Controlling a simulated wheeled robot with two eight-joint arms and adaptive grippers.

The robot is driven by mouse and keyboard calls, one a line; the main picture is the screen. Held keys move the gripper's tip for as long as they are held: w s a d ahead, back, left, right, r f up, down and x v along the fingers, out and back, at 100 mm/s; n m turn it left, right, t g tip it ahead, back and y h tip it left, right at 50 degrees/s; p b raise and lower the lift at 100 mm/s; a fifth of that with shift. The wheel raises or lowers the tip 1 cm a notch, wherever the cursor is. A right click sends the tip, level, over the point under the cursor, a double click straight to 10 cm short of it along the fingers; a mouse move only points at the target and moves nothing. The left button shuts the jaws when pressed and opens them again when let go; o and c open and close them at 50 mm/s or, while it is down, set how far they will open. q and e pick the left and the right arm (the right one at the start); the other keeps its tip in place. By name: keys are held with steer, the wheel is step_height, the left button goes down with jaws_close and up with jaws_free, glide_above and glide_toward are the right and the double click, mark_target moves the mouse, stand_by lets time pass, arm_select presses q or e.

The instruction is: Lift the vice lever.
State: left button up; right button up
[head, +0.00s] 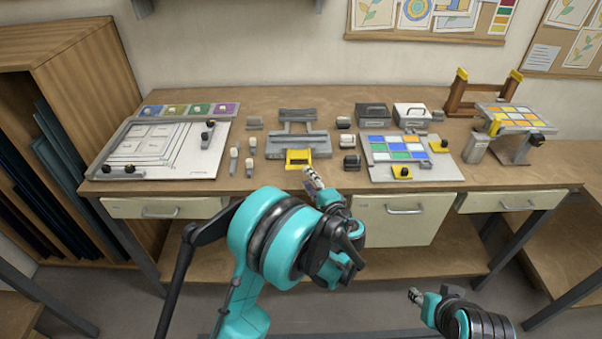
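A grey vice-like fixture (292,140) stands at the middle of the workbench. A yellow piece (298,159) sits at its front edge; it may be the lever, but its shape is small here. My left gripper (312,178) is just in front and to the right of the yellow piece, near the bench's front edge. I see a small gap in the picture, but cannot tell whether they touch. Its fingers are too small to read as open or shut. My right gripper (415,296) is low at the right, in front of the bench, away from the fixture.
Left of the fixture lies a white board (150,146) with black-knobbed clamps. Right of it is a coloured glass panel (396,150) with yellow clamps. Small knobbed blocks (349,162) stand close by. Drawers (404,210) front the bench (458,186). A wooden rack (60,60) stands left.

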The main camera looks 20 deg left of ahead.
mark_target(299, 167)
arm_select(q)
steer(key=b+x, duration=0.1)
steer(key=x, duration=0.6)
steer(key=shift+w+a+f+b, duration=0.1)
steer(key=shift+w+a+b, duration=0.05)
steer(key=shift+b, duration=0.15)
jaws_close()
